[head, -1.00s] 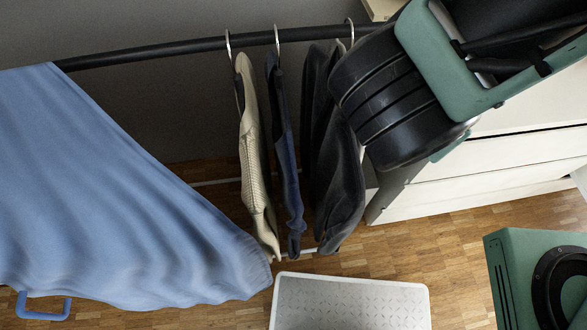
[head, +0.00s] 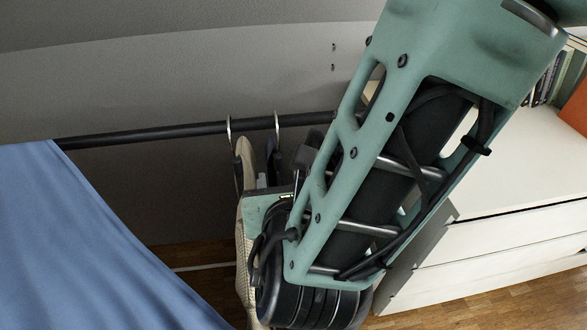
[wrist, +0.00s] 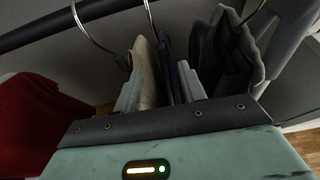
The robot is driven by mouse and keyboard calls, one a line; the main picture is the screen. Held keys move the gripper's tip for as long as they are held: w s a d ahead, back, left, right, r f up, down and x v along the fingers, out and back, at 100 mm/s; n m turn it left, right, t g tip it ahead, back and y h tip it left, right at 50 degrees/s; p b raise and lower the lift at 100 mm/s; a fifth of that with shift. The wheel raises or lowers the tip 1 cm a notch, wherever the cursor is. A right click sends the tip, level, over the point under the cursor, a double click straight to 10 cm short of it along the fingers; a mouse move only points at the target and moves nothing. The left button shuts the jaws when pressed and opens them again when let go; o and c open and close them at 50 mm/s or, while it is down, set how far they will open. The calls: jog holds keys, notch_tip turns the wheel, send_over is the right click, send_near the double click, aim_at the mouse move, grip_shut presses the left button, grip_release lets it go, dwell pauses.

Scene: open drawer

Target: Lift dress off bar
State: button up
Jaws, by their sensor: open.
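No garment is clearly marked as the dress. A cream garment (head: 245,245) and a dark navy one hang from the black bar (head: 150,135). In the wrist view, the cream garment (wrist: 146,68) and navy garment (wrist: 176,82) show between the grey fingers of my gripper (wrist: 160,88). The gripper is open, with its fingertips below the hanger hooks; contact with the cloth cannot be told. A dark grey garment (wrist: 225,50) hangs to the right of the fingers. In the head view my arm covers much of the garments.
A large blue cloth (head: 80,240) fills the lower left. A red cloth (wrist: 35,120) shows at the left of the wrist view. A white drawer unit (head: 500,180) stands at the right. The grey wall (head: 180,75) is behind the bar.

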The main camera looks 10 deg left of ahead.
aim_at(278, 161)
jog(key=x, duration=0.5)
jog(key=shift+w+f, duration=0.15)
jog(key=shift+w, duration=0.05)
jog(key=shift+p+x, duration=0.7)
jog(key=shift+x, duration=2.05)
jog(key=shift+w+d, duration=0.1)
jog(key=shift+d, duration=0.05)
grip_shut()
jog(key=shift+r, duration=0.25)
